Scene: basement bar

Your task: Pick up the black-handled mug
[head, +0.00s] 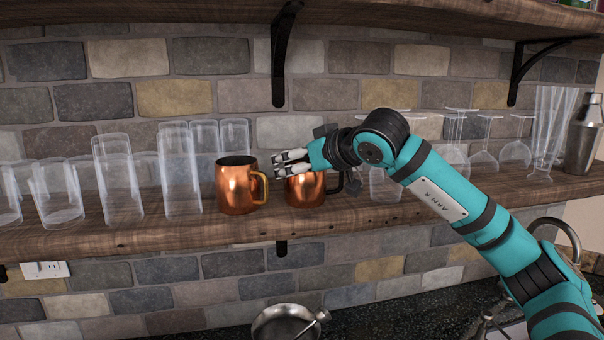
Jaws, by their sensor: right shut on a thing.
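Two copper mugs stand side by side on the wooden shelf (150,238). The black-handled mug (306,194) is the right one, upright, with its dark handle on its right side. My right gripper (280,164) reaches in from the right and is shut on this mug at its upper part. The gripper and wrist hide much of the rim. The mug's base appears at shelf level; I cannot tell whether it touches. The other mug (236,188) has a brass-coloured handle and stands just left of my fingertips. My left gripper is not in view.
Several clear glasses (118,180) crowd the shelf to the left. Stemmed glasses (484,160) and a metal shaker (582,135) stand to the right. An upper shelf on black brackets (281,60) hangs above. A metal pan (284,322) is below on the dark counter.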

